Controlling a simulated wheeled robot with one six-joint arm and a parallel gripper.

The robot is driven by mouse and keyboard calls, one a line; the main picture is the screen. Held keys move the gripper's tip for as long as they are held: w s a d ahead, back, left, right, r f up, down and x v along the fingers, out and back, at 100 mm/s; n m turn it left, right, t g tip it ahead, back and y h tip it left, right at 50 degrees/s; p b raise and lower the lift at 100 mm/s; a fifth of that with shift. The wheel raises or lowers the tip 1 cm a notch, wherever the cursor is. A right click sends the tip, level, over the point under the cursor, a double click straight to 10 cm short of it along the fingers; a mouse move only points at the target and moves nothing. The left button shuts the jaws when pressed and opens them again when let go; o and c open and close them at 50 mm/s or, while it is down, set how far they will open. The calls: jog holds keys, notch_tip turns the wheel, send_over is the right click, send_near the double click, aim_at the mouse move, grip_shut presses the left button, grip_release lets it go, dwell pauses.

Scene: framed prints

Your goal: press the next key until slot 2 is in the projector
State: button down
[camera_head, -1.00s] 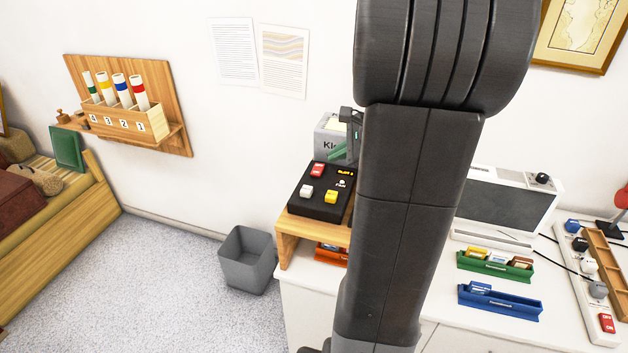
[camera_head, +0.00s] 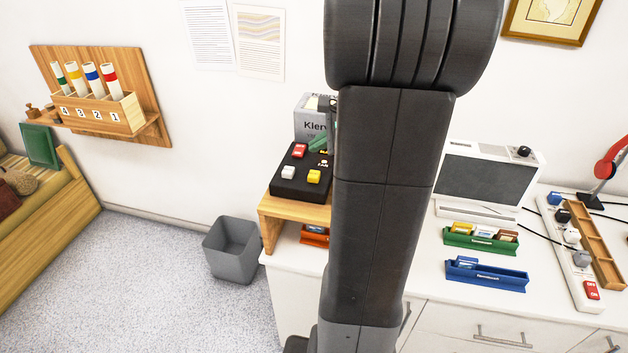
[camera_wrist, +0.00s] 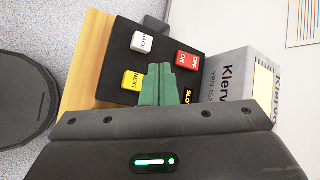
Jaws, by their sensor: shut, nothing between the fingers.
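A black control box (camera_head: 285,187) sits on a wooden stand. In the wrist view it has a yellow NEXT key (camera_wrist: 132,81), a white BACK key (camera_wrist: 143,42) and a red OFF/ON key (camera_wrist: 188,60). The yellow key also shows in the head view (camera_head: 314,176). My gripper (camera_wrist: 164,68) has green fingers, shut and empty. They hover over the box between the yellow and red keys, apart from the yellow key as far as I can see.
A grey Klervo box (camera_head: 311,122) stands behind the control box. The wooden stand (camera_head: 290,211) rests on a white cabinet. A grey bin (camera_head: 232,250) is on the floor to the left. Green (camera_head: 481,243) and blue (camera_head: 487,276) slide trays lie right of my arm.

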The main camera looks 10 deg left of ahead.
aim_at(311, 172)
jog(key=shift+f+b, duration=1.6)
jog(key=shift+f, duration=1.05)
jog(key=shift+f, duration=0.1)
jog(key=shift+f, duration=0.3)
jog(key=shift+f+b, duration=0.75)
jog(key=shift+f, duration=0.1)
dwell(0.6)
jog(key=shift+r, duration=0.15)
jog(key=shift+r+p, duration=1.15)
jog(key=shift+r, duration=0.1)
notch_tip(311, 172, up, 5)
jog(key=p, duration=0.4)
jog(key=shift+p, duration=0.3)
